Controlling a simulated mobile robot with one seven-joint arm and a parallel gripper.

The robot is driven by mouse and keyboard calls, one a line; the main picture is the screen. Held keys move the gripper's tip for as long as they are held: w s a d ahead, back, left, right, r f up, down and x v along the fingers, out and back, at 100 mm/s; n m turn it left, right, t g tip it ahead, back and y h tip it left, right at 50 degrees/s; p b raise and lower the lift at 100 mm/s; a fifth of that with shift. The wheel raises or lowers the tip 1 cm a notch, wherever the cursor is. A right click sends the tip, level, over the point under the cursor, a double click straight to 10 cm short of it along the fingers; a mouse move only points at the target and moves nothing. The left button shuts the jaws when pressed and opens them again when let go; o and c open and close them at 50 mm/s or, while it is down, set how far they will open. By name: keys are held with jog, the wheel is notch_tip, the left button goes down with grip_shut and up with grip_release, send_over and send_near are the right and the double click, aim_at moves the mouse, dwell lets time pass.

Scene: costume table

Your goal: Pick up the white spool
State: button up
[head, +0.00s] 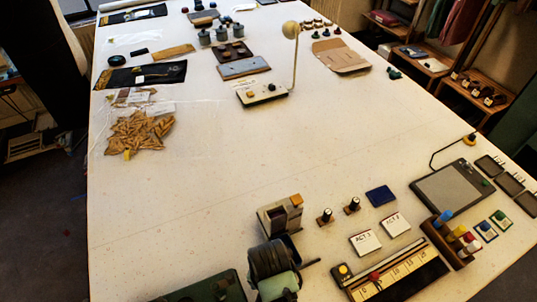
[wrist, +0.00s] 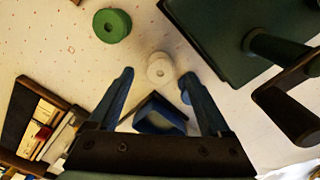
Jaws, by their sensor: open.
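The spool appears between and slightly beyond the fingertips, close to the right one. Nothing is held. I cannot tell the height of the fingertips above the spool. In the head view I cannot make out the spool or the fingers.
A green spool (wrist: 112,25) stands at upper left in the wrist view. A dark green box (wrist: 215,30) with a crank handle (wrist: 290,105) is at right. A scale board (head: 400,272) lies at the near right in the head view. The table's middle is clear.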

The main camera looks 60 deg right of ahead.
jog(key=shift+f, duration=1.45)
grip_shut()
